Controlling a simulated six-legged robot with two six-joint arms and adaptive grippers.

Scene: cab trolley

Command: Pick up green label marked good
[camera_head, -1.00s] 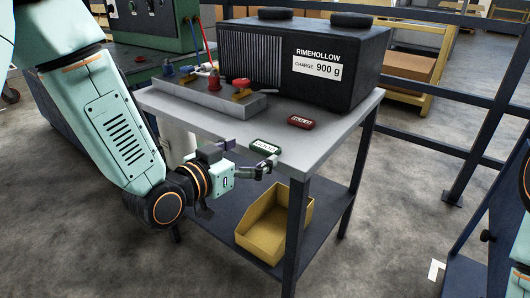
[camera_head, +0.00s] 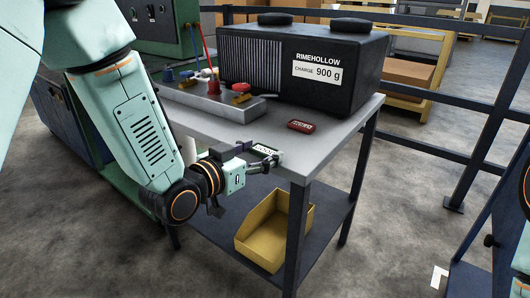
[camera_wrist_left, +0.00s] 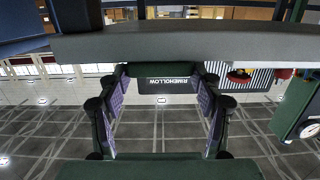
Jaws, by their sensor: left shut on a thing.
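The green label marked good (camera_head: 266,149) is at the near edge of the grey trolley top (camera_head: 225,128) in the head view, partly covered by a finger. My left gripper (camera_head: 265,158) reaches in from the left and is shut on the label. In the left wrist view, the label's dark green edge (camera_wrist_left: 160,70) spans between the tips of the two purple-padded fingers (camera_wrist_left: 160,82). I cannot tell whether the label still touches the trolley top. My right gripper is not in view.
A red label (camera_head: 301,126) lies to the right. A black RIMEHOLLOW box (camera_head: 335,88) stands behind. A grey block with coloured knobs (camera_head: 210,102) is at the back left. A yellow bin (camera_head: 262,252) sits on the lower shelf. The trolley top's right front is clear.

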